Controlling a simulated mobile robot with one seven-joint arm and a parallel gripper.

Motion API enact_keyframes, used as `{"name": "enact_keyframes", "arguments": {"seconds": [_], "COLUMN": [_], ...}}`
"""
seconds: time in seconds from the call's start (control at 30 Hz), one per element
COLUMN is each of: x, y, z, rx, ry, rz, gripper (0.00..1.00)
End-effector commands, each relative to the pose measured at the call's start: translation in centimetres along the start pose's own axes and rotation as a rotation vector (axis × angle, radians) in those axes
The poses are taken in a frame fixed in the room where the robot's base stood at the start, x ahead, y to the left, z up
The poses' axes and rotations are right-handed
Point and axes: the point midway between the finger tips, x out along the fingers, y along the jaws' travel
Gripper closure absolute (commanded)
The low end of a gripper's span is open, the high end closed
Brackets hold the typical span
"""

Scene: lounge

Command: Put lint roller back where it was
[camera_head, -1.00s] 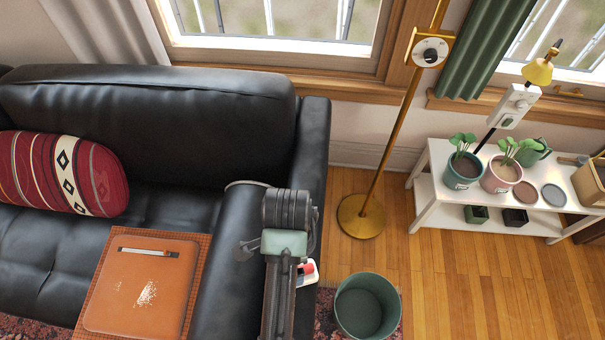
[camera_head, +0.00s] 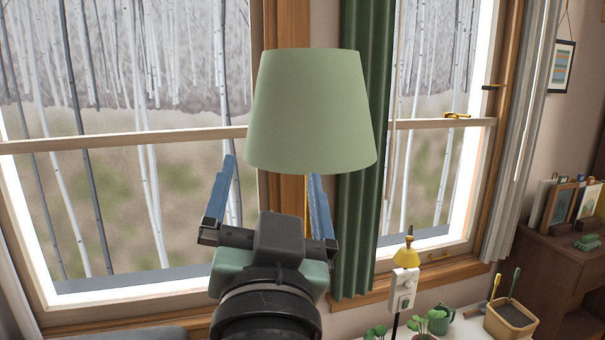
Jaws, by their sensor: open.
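I do not see a lint roller in the current view. My gripper (camera_head: 271,170) is raised in the middle of the picture, with its two blue fingers spread wide and pointing up. Nothing is between the fingers. The green lampshade (camera_head: 312,115) shows just above and between the fingertips in the picture. I cannot tell how far the fingers are from the shade. The sofa seat and the floor are out of view.
A green curtain (camera_head: 362,215) hangs between two windows. A white box with a yellow top (camera_head: 404,285) stands at the lower right, near potted plants (camera_head: 428,324) and a tan planter (camera_head: 510,322). A wooden cabinet (camera_head: 560,265) holding frames and a small green car is at the far right.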

Motion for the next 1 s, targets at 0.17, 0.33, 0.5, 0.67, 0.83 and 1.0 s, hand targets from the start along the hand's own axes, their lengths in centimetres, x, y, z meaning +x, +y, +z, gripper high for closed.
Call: {"name": "enact_keyframes", "arguments": {"seconds": [0.17, 0.33, 0.5, 0.67, 0.83, 1.0], "x": [-3.8, -6.0, -6.2, -6.0, -5.2, -4.9], "y": [-1.1, -1.8, -1.9, -2.0, -2.6, -2.9], "z": [-11.8, -15.6, -15.8, -16.0, -18.3, -19.1], "rx": [-0.214, -0.300, -0.308, -0.306, -0.305, -0.304], "ry": [0.359, 0.493, 0.503, 0.500, 0.499, 0.498], "rz": [-0.023, -0.019, -0.019, -0.019, -0.019, -0.020], "gripper": [0.00, 0.00, 0.00, 0.00, 0.00, 0.00]}}
